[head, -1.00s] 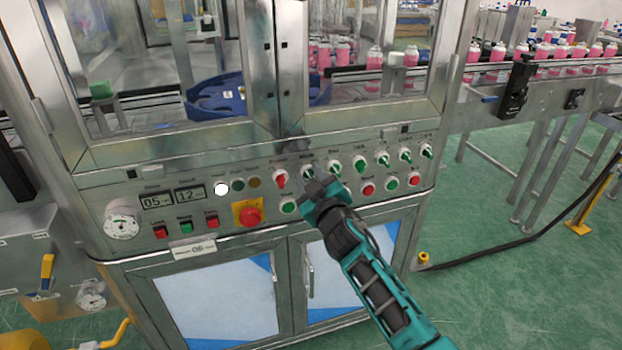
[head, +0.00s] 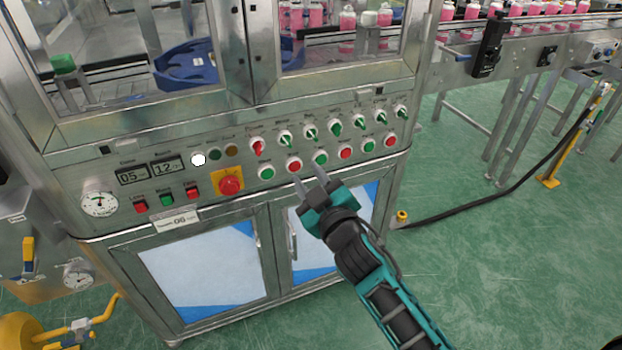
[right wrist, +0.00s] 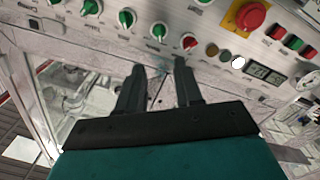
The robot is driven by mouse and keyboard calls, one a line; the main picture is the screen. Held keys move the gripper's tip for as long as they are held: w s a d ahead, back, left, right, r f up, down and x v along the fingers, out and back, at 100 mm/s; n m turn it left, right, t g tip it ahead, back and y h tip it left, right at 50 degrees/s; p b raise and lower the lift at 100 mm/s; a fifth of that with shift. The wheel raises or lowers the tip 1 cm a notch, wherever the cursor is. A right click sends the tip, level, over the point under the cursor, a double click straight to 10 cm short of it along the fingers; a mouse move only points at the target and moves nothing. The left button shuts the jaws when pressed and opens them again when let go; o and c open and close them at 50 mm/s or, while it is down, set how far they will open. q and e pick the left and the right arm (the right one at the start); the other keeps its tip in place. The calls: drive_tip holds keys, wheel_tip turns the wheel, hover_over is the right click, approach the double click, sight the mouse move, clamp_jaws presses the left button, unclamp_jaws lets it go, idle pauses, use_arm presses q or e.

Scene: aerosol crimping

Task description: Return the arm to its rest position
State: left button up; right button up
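My right gripper (head: 310,180) is empty, in front of and just below the button rows of the machine's control panel (head: 140,222). Its two fingers stand apart, as the right wrist view (right wrist: 156,72) also shows. It appears clear of the panel. The panel carries a row of selector knobs: a red one (head: 257,148) at the left end, then several green ones, the first (head: 284,139) beside the red. Below them are red and green push buttons. The red knob (right wrist: 190,42) also shows in the right wrist view. My left gripper is not in view.
A red emergency stop (head: 230,185) on a yellow plate sits left of the gripper. Cabinet doors (head: 205,262) are below the panel. A conveyor (head: 540,38) with pink bottles runs to the right. A black cable (head: 500,200) lies on the open green floor.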

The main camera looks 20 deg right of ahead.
drive_tip(key=shift+s, duration=0.25)
use_arm(q)
drive_tip(key=p, duration=0.1)
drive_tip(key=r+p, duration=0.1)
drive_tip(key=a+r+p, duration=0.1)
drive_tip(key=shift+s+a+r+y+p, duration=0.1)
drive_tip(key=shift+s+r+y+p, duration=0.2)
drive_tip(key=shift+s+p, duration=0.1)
use_arm(e)
drive_tip(key=s+f+m+g, duration=0.2)
drive_tip(key=s+f+g, duration=0.1)
drive_tip(key=s+f, duration=0.4)
drive_tip(key=s+f+m+g+y, duration=0.1)
drive_tip(key=s+f+g, duration=0.3)
drive_tip(key=s, duration=0.9)
wheel_tip(320, 180, down, 4)
drive_tip(key=shift+a+r+m, duration=0.1)
drive_tip(key=shift+a+m, duration=0.2)
drive_tip(key=shift+m, duration=0.2)
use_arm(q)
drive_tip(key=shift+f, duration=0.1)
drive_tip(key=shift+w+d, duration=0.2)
